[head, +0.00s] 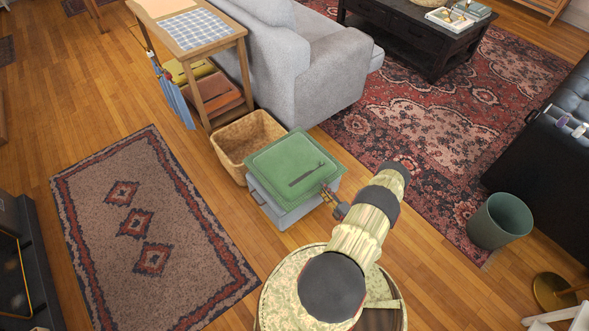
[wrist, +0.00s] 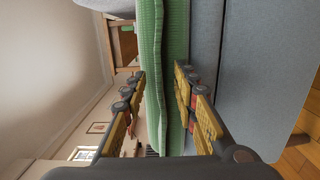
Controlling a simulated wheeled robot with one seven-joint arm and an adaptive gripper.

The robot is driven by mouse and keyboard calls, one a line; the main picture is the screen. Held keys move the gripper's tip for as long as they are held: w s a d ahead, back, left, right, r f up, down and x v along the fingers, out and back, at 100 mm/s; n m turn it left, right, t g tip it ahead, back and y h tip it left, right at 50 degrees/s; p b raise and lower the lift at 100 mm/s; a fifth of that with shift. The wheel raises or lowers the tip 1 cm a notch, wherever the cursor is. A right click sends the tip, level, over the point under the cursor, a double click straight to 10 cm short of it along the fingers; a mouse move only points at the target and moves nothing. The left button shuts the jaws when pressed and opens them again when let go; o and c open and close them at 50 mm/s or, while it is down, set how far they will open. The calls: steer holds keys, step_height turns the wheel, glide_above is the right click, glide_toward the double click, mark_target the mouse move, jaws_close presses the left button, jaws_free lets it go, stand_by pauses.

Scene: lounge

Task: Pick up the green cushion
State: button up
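The green cushion (head: 285,160) lies flat on top of a grey box (head: 285,212) in the head view. In the wrist view the cushion (wrist: 150,40) appears edge-on as a ribbed green band, with the grey box (wrist: 240,60) to its right. My gripper (head: 332,193) is at the cushion's near right edge. In the wrist view my gripper (wrist: 160,75) has its two yellow fingers spread apart, one on each side of the green band. I cannot tell whether either finger touches it.
A dark slender thing (head: 306,174) lies on the cushion. A wicker basket (head: 230,140) stands close behind the box. A grey sofa (head: 315,70) and wooden side table (head: 205,55) are beyond. A green bin (head: 499,222) stands right.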

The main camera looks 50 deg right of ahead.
steer(key=c, duration=0.3)
steer(key=c, duration=0.4)
jaws_close()
